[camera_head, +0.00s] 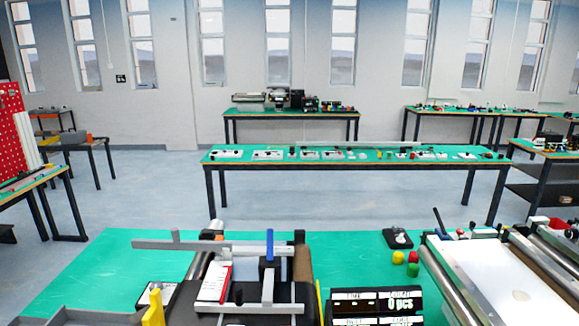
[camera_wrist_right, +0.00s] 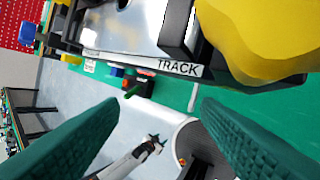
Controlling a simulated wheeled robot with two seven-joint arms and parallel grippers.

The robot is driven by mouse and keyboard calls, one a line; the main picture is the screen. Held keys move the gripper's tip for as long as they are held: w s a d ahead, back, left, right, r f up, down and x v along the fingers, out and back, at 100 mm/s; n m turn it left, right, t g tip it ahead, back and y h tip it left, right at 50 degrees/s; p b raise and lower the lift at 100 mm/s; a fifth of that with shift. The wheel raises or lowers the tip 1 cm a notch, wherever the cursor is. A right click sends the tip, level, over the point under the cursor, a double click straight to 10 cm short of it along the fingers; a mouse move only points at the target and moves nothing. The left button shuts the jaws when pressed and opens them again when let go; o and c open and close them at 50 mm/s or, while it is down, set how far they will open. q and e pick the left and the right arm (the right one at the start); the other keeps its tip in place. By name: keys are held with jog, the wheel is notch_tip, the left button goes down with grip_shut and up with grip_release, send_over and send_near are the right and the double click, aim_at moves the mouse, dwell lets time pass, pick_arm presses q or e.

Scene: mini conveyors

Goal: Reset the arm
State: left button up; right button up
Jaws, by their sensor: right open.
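My right gripper (camera_wrist_right: 160,108) shows in the right wrist view as two dark green ribbed fingers. They are wide apart with nothing between them. A large yellow rounded thing (camera_wrist_right: 262,35) is close to the camera at the top right of that view, beyond the right finger. A metal conveyor part with a "TRACK" label (camera_wrist_right: 178,68) lies beside it. Neither of my grippers shows in the head view, and my left gripper cannot be made out in either view.
In the head view a green table (camera_head: 90,270) carries a dark conveyor (camera_head: 295,294) with grey rails, a black digital display (camera_head: 374,304) and a white-belted conveyor (camera_head: 505,275). The table's left part is mostly clear.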

jog(key=s+d+f+h, duration=0.2)
jog(key=s+d+f, duration=0.2)
jog(key=d, duration=0.3)
jog(key=s+d+f+t+h, duration=0.1)
jog(key=s+d+f+h, duration=0.1)
jog(key=s+d+f, duration=0.3)
jog(key=s+d+f+h, duration=0.2)
jog(key=d+f, duration=0.1)
jog(key=d, duration=0.5)
notch_tip(320, 180, down, 30)
jog(key=s+g+b, duration=0.1)
jog(key=s+b, duration=0.1)
jog(key=b, duration=0.1)
jog(key=s+d+f+g+b, duration=0.1)
jog(key=s+d+f+b, duration=0.1)
jog(key=s+f, duration=1.4)
notch_tip(320, 180, down, 2)
jog(key=shift+d+f+h, duration=0.1)
jog(key=shift+d+h, duration=0.2)
jog(key=shift+d, duration=0.5)
